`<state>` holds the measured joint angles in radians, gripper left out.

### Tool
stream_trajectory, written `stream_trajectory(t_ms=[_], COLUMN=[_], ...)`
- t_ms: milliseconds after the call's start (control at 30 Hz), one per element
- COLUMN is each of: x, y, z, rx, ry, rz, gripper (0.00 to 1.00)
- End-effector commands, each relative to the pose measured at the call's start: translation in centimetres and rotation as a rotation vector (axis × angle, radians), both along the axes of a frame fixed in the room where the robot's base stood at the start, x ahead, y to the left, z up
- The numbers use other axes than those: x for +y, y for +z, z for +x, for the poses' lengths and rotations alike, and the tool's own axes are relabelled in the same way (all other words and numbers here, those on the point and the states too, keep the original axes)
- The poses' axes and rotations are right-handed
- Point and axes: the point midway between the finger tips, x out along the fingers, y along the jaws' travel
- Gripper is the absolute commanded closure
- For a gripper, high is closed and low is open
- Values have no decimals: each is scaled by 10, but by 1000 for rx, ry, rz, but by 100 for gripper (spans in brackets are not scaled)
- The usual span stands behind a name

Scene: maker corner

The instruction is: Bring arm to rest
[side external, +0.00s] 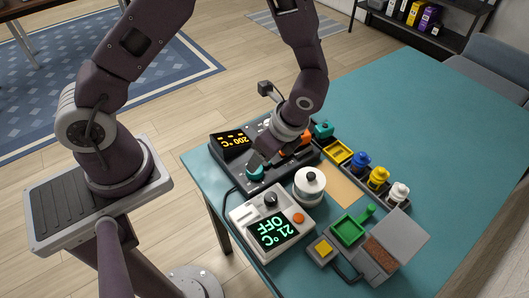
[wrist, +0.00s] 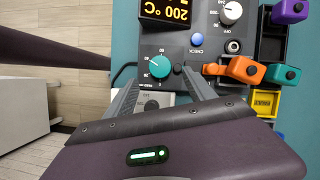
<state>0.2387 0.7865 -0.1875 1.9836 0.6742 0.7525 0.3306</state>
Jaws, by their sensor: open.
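My gripper (side external: 262,158) is low over the front of a dark control unit (side external: 226,160) on the teal table (side external: 450,130). In the wrist view its two grey fingers (wrist: 160,76) are spread apart with nothing held. A teal knob (wrist: 158,66) on the unit shows between and just beyond the fingertips; I cannot tell whether they touch it. The knob also shows in the side view (side external: 255,173) beside the fingers. The unit's display (wrist: 163,10) reads 200 °C. My arm is bent forward and down from its base.
A white device (side external: 265,225) reading 21 °C OFF and a white round spool-like thing (side external: 309,186) stand near the gripper. The far table is clear.

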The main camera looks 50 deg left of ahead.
Motion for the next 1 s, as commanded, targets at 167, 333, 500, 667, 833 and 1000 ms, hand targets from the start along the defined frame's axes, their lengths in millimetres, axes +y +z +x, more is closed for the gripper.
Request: stream_trajectory(t_ms=[167, 333, 500, 667, 833, 1000], x=[14, 33, 37, 30, 25, 25], y=[71, 171, 233, 254, 259, 259], z=[3, -31, -88, -126, -138, -137], rx=[-156, -401, -611, -719, -747, -748], ry=[200, 576, 942, 1151, 1216, 1216], rz=[-28, -137, -334, -508, -577, -577], gripper=[37, 37, 37, 37, 37, 37])
